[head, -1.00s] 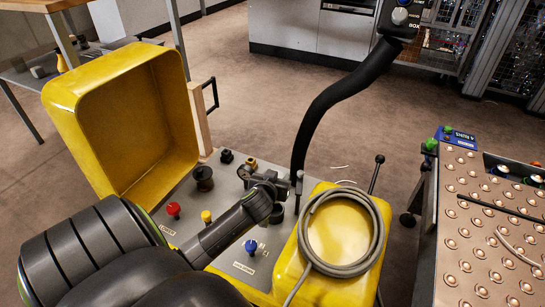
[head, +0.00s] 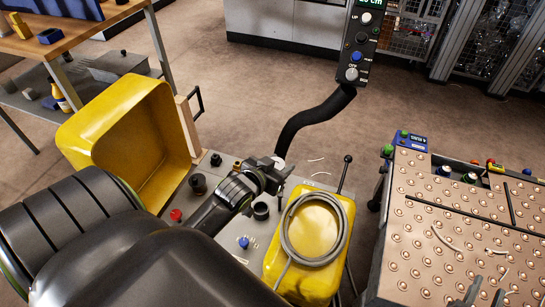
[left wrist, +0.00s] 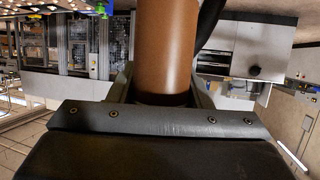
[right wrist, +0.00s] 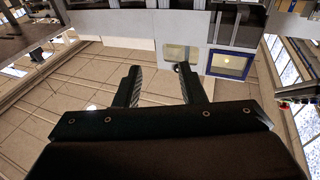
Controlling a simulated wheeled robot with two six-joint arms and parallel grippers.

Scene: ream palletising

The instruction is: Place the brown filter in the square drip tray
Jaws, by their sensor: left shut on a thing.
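My left gripper (head: 272,172) is above the grey control panel in the head view. The left wrist view shows it shut on the brown filter (left wrist: 166,50), a smooth brown cylinder standing out between the fingers. The filter is not clear in the head view, where the gripper and arm hide it. My right gripper (right wrist: 158,87) is open and empty in the right wrist view; its fingertips (head: 484,292) appear to show at the bottom right of the head view. I cannot make out a square drip tray for certain in any view.
A yellow open bin (head: 108,118) stands left of the panel. A yellow block with a coiled grey hose (head: 318,245) is right of it. A black curved stalk (head: 313,118) carries a control box (head: 360,45). A studded copper table (head: 430,215) is at right, a wooden table (head: 75,40) top left.

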